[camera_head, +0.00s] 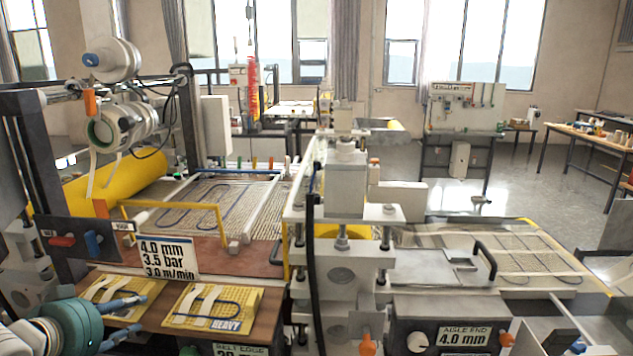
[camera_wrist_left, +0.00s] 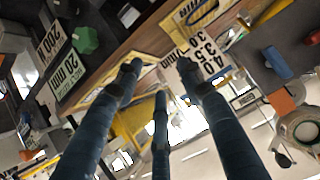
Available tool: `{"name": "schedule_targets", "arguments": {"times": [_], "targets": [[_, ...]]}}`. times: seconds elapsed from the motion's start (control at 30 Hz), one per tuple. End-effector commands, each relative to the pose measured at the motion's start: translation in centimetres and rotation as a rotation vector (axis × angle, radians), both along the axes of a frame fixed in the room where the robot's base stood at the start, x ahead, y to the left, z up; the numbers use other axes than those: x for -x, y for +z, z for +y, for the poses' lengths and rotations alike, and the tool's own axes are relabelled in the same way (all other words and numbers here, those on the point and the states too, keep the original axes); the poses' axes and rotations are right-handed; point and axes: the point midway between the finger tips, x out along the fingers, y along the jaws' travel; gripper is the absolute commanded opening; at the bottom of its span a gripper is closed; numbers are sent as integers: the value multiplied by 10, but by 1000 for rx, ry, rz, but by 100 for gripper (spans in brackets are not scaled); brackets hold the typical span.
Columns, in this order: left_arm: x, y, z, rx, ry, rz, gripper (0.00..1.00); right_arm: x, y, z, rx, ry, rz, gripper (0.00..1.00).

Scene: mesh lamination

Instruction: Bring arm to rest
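My left gripper (camera_head: 138,311) is at the lower left of the head view, a teal body with blue fingers pointing right. The fingers stand apart with nothing between them. They are in front of the wooden shelf with yellow sample boards, and I cannot tell whether they touch it. In the left wrist view the fingers (camera_wrist_left: 160,80) are spread and empty, with the shelf and the white settings sign behind them. My right gripper does not show.
The lamination machine stands close ahead, with a yellow roll (camera_head: 110,188), a settings sign (camera_head: 168,258) and sample boards (camera_head: 215,308) on the shelf. A grey panel with a dial (camera_head: 418,341) is at the lower right. Open floor (camera_head: 520,185) lies beyond.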

Motion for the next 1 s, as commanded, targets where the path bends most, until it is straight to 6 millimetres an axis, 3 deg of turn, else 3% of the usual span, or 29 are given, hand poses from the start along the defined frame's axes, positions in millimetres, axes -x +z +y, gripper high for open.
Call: {"name": "schedule_targets", "arguments": {"times": [0.03,0.1,0.3,0.5,0.83,0.87,1.0], "targets": [[15,-38,-16,2,-9,58,39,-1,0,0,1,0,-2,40],[38,-84,-34,-8,-15,133,39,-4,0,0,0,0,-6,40],[125,-190,-89,-26,-22,348,39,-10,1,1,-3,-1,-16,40],[204,-240,-129,-27,-6,507,39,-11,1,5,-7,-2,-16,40],[302,-268,-170,-5,47,709,39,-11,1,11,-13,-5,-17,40],[308,-270,-172,-5,53,723,39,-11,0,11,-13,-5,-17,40],[295,-310,-169,-17,48,731,39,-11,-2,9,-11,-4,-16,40]]}}
